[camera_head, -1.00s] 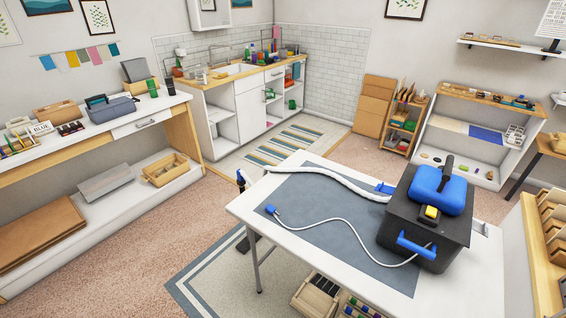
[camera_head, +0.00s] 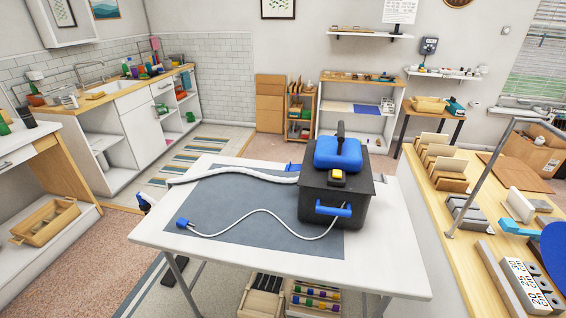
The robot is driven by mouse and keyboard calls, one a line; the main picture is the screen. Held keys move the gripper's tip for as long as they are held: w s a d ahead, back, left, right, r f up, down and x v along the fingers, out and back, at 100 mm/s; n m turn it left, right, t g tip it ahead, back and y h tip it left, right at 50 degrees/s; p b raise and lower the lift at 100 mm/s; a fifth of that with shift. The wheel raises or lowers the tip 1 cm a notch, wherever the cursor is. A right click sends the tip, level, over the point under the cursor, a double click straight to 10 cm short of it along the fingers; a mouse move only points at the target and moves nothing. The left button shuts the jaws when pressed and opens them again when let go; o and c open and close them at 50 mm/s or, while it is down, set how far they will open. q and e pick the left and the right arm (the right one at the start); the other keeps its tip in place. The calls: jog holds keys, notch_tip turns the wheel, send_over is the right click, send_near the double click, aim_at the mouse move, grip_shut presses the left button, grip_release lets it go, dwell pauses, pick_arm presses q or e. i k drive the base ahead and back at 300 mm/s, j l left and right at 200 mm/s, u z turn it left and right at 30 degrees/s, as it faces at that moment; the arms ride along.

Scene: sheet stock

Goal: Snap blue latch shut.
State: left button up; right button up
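A dark grey box-shaped machine (camera_head: 312,203) with a blue top piece (camera_head: 338,153) and a black handle stands on the right part of the white table (camera_head: 400,270). A blue latch-like bar (camera_head: 333,210) crosses its front face; I cannot tell whether it is open or shut. Another small blue piece (camera_head: 293,167) shows at its far left side, mostly hidden. A yellow switch (camera_head: 338,178) sits on its front upper edge. A white hose (camera_head: 235,177) runs left from it. A white cord ends in a blue plug (camera_head: 182,223). Neither of my grippers is in view.
A grey mat (camera_head: 255,232) covers much of the table, with bare tabletop around it. A wooden bench (camera_head: 465,280) with card holders, grey blocks and a metal post (camera_head: 484,180) stands close on the right. Crates (camera_head: 262,297) lie under the table.

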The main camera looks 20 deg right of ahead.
aim_at(294, 166)
jog(key=j+z, duration=0.25)
jog(key=z, duration=0.2)
jog(key=i+j+z, duration=0.1)
jog(key=j+z, duration=0.2)
jog(key=z, duration=0.2)
jog(key=j+z, duration=0.25)
jog(key=z, duration=0.2)
